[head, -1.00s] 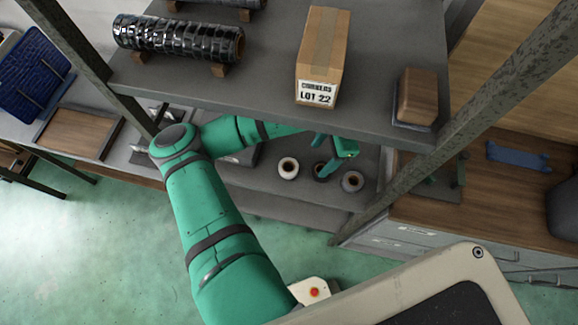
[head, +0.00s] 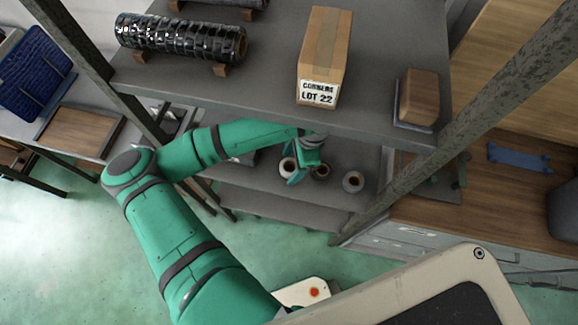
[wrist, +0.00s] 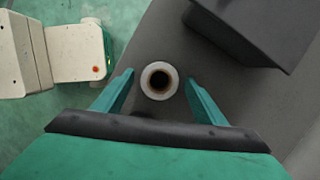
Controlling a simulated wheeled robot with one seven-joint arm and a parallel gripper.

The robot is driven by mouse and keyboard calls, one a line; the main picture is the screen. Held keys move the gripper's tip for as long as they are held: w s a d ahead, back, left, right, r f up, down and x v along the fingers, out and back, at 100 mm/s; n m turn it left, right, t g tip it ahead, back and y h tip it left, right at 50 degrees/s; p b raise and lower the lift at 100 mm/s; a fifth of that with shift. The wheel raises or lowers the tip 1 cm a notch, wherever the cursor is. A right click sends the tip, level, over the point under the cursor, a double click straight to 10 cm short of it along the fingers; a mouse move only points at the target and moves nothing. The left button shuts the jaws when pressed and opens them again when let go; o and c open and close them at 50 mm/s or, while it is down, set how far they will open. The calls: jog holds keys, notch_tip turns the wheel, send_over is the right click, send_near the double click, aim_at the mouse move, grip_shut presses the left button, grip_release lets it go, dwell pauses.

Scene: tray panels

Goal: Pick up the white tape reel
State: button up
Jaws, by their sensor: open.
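The white tape reel (head: 284,167) stands on end on the lower shelf, at the left of a row of reels, partly hidden by my gripper in the head view. In the wrist view the white reel (wrist: 148,88) shows from above, with a brown core and dark hole. My gripper (wrist: 159,79) is open, with one teal finger to each side of the reel in that view and a gap at both sides. In the head view my gripper (head: 293,175) is at the reel, under the upper shelf. I cannot tell its exact height.
A black reel (head: 322,171) and a grey reel (head: 353,181) stand to the right. The upper shelf (head: 260,95) overhangs, bearing a carton (head: 322,55). A dark grey box (wrist: 262,25) lies near the gripper in the wrist view. A metal post (head: 455,130) rises at right.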

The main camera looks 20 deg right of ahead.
jog(key=shift+f, duration=0.15)
jog(key=c, duration=1.1)
